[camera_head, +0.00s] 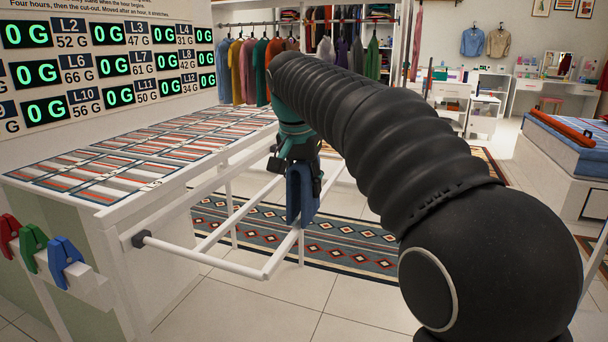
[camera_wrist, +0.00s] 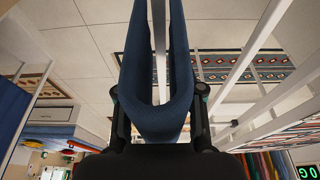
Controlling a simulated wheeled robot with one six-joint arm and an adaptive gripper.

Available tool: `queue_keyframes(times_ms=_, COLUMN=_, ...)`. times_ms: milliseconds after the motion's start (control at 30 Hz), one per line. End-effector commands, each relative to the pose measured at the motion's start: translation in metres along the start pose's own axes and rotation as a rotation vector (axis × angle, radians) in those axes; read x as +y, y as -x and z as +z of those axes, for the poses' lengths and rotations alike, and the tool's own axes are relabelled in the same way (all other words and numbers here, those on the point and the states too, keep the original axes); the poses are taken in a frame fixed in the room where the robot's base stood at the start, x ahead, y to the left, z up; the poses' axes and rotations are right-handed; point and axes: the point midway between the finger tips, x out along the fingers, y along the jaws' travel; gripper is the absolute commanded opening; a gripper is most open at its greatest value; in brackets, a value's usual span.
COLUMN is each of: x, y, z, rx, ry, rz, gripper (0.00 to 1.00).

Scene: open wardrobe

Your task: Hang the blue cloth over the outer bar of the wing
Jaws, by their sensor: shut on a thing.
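The blue cloth (camera_head: 301,196) hangs folded from my gripper (camera_head: 299,160) at the outer bar (camera_head: 284,253) of the white wing in the head view. In the wrist view the cloth (camera_wrist: 181,62) makes a U, with its fold close to my gripper (camera_wrist: 160,108) and one half on each side of a white bar (camera_wrist: 159,45). My gripper is shut on the fold, a finger on each side. I cannot tell whether the inside of the fold touches the bar. My arm hides the far end of the wing.
An inner bar (camera_head: 238,213) of the wing runs beside the outer one. The slatted white rack (camera_head: 140,155) stands at left, with red, green and blue clips (camera_head: 66,262) on its front. A patterned rug (camera_head: 345,245) lies below. Garments (camera_head: 250,70) hang behind.

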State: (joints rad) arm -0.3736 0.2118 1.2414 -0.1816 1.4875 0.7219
Motion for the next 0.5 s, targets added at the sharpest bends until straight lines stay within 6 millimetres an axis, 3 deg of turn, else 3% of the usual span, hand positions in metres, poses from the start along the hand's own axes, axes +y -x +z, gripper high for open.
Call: queue_keyframes(times_ms=500, x=-0.001, y=-0.047, z=0.014, rx=0.001, ry=0.002, rz=-0.001, gripper=0.01)
